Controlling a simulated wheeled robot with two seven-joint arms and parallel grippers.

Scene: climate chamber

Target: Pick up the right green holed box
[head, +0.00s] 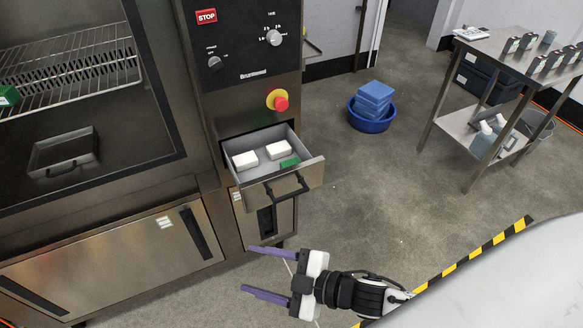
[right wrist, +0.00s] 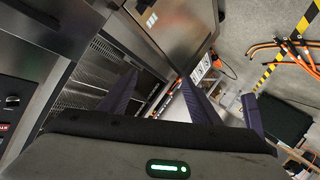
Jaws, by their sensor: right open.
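A small green box (head: 289,162) lies in the open drawer (head: 314,172), at its front right corner. Its holes are too small to make out. Another green box (head: 8,96) is partly in view at the left edge, by the wire rack. My right gripper (head: 247,268) is open and empty, its two purple fingers spread apart. It is in front of and below the drawer in the head view, apart from the green box. The purple fingers also show in the right wrist view, where neither green box can be made out. My left gripper is not in view.
Two white boxes (head: 245,159) (head: 278,150) lie in the drawer beside the green box. The drawer's dark handle (head: 287,187) juts forward. A blue tub (head: 371,121) stands on the floor, and a steel table (head: 510,58) is at the right. The floor between is clear.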

